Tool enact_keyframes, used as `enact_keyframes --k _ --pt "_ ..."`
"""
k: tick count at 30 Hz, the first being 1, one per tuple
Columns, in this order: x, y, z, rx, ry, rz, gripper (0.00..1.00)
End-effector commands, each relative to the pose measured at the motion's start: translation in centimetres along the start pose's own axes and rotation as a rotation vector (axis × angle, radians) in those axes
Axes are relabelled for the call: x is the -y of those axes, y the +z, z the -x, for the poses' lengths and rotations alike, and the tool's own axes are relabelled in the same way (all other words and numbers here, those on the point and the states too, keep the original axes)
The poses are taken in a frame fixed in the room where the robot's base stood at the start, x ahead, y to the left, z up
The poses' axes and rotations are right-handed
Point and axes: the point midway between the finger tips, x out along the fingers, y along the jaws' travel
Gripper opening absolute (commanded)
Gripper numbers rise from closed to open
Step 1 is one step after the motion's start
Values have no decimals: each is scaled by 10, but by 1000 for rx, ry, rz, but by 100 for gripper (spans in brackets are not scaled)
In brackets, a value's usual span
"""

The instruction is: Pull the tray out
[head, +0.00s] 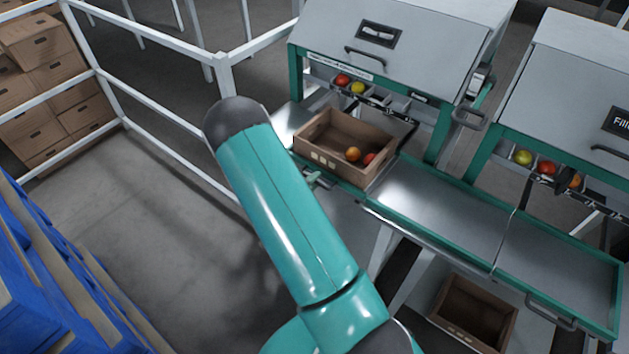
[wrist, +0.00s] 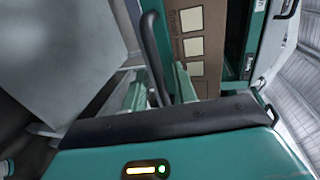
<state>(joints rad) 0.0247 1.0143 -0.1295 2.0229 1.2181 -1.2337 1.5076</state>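A brown crate (head: 348,180) with pale labels stands at the left filling station and holds a few tomatoes. The steel tray (head: 284,122) it stands on shows only in part, with bare metal left of the crate. In the wrist view a dark bar handle (wrist: 151,48) runs in front of the labelled crate wall (wrist: 195,50). My gripper (wrist: 160,88) has its two green fingers apart, one on each side of the handle's near end; I cannot tell if either touches it. In the head view my arm hides most of my gripper, with green fingertips (head: 316,178) showing by the crate.
A pulled-out steel tray (head: 572,262) with a front handle (head: 551,312) lies empty at right. Another brown crate (head: 474,312) sits low beneath it. White railings (head: 168,115) stand left and behind. Blue crates (head: 60,285) fill the lower left; grey floor (head: 150,215) between is clear.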

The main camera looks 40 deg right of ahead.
Motion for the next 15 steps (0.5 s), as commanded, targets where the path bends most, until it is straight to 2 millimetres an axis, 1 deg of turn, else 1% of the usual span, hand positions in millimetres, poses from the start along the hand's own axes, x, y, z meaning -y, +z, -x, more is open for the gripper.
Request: enact_keyframes --k 5,12,15 --pt "0 1 33 5 1 1 28" --pt "0 1 87 5 1 0 28" --pt "0 1 106 4 1 0 28"
